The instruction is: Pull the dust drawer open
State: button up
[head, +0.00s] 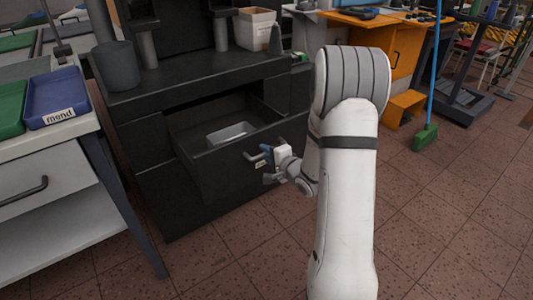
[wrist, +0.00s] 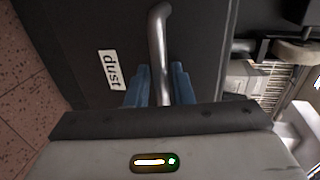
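The dust drawer (head: 225,165) is a dark drawer pulled well out of the black cabinet, and its inside shows in the head view. A white label reading "dust" (wrist: 111,70) is on its front in the wrist view. Its grey bar handle (wrist: 158,38) runs between the blue fingers of my gripper (wrist: 161,84). The fingers lie close along both sides of the bar and look shut on it. In the head view my gripper (head: 268,155) is at the drawer front, with part of the handle showing to its left.
A metal tray (head: 231,133) lies inside the drawer. The black cabinet (head: 190,80) carries a dark cup (head: 116,66) and a pale bin (head: 254,28). A workbench with a blue "mend" tray (head: 56,97) stands at left.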

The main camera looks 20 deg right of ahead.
jog(key=shift+o, duration=1)
jog(key=shift+r, duration=0.1)
jog(key=p+v, duration=0.2)
jog(key=v, duration=0.5)
jog(key=shift+s, duration=0.4)
jog(key=s+r+n+g+h+p, duration=0.2)
jog(key=r+n+g+h+p, duration=0.15)
jog(key=r+p, duration=0.5)
jog(key=s+r+n+g+h+p, duration=0.2)
jog(key=s+r+n+h+p, duration=0.3)
jog(key=r, duration=0.7)
jog(key=s+a+r+n+g+y+p, duration=0.2)
jog(key=s+a+r+n+g+p, duration=0.1)
jog(key=s+a+r+p, duration=0.2)
jog(key=s+a+r+n+g+y+p, duration=0.1)
jog(key=s+a+r+n+g+p, duration=0.2)
jog(key=s+r, duration=0.7)
jog(key=s+a+p, duration=0.2)
jog(key=p, duration=0.1)
jog(key=shift+g+y, duration=0.35)
